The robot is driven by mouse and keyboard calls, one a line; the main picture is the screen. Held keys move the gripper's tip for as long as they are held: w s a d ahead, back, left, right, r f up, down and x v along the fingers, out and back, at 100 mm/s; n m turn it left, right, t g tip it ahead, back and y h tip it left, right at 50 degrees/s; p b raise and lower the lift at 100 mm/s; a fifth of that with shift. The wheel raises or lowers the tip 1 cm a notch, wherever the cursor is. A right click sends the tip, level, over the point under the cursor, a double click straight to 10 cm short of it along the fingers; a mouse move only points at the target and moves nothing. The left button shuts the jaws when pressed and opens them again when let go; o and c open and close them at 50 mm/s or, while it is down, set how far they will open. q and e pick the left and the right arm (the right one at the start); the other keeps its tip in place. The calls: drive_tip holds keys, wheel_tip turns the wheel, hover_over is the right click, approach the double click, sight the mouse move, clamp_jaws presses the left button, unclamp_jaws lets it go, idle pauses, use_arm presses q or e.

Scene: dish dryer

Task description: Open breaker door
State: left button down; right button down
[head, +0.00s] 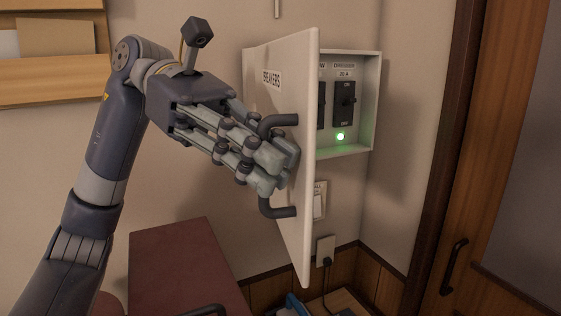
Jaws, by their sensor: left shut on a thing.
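The white breaker door (300,90) stands swung out from its box in the head view, its edge turned toward me. A label is on its upper left face. My left gripper (272,165) is shut on the dark door handle (278,208), around its middle, with the handle's two ends showing above and below the fingers. The breaker box (361,100) shows behind the door at right, with a dark breaker switch (344,103) and a green light (340,137). A second switch is partly hidden by the door. My right gripper is not in view.
A reddish surface (185,265) lies below at left. A wooden shelf (55,80) hangs on the upper left wall. A wall switch (319,200) and an outlet with a plug (326,255) are below the box. A wooden door with a handle (453,267) stands at right.

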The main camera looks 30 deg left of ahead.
use_arm(q)
drive_tip(key=shift+s+a+r, duration=0.15)
drive_tip(key=shift+a+r, duration=0.1)
drive_tip(key=shift+a, duration=0.1)
drive_tip(key=c, duration=2)
unclamp_jaws()
drive_tip(key=shift+f, duration=0.15)
drive_tip(key=shift+o, duration=0.2)
drive_tip(key=v, duration=1.2)
